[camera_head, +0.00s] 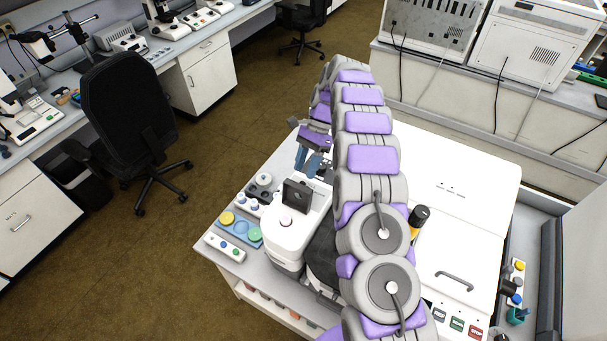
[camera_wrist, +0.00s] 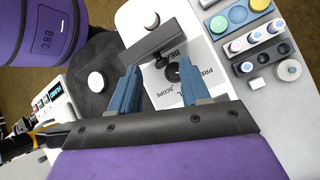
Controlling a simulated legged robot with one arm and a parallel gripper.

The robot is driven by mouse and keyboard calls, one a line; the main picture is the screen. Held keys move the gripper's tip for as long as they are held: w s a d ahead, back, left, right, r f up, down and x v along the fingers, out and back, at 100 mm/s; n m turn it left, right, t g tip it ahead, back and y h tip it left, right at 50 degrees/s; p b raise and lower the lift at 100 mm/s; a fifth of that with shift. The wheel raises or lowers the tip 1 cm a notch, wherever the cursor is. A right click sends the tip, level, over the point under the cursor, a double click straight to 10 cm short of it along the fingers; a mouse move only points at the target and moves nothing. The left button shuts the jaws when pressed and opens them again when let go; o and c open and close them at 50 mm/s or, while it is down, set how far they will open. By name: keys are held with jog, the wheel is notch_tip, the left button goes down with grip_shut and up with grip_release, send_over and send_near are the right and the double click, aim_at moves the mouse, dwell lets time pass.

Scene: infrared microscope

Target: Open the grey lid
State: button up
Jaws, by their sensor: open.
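The grey lid (camera_head: 298,195) is a dark, flat, square plate standing up from the top of the white microscope (camera_head: 300,230). In the wrist view the lid (camera_wrist: 151,40) shows as a narrow slanted slab just beyond my fingertips. My gripper (camera_head: 314,163) is on the far side of the lid in the head view. In the wrist view my gripper (camera_wrist: 157,76) has its two blue fingers spread apart with nothing held between them. A small black knob-like part (camera_wrist: 173,72) shows between the fingers. Contact between fingers and lid cannot be told.
A blue tray (camera_head: 240,228) with coloured round pieces and a grey holder (camera_head: 264,182) stand left of the microscope. A large white instrument (camera_head: 460,200) stands to the right. My arm hides part of the bench. An office chair (camera_head: 120,105) stands on open floor at left.

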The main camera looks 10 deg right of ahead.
jog(key=shift+p+v, duration=1.2)
jog(key=shift+p, duration=0.1)
jog(key=shift+a, duration=0.15)
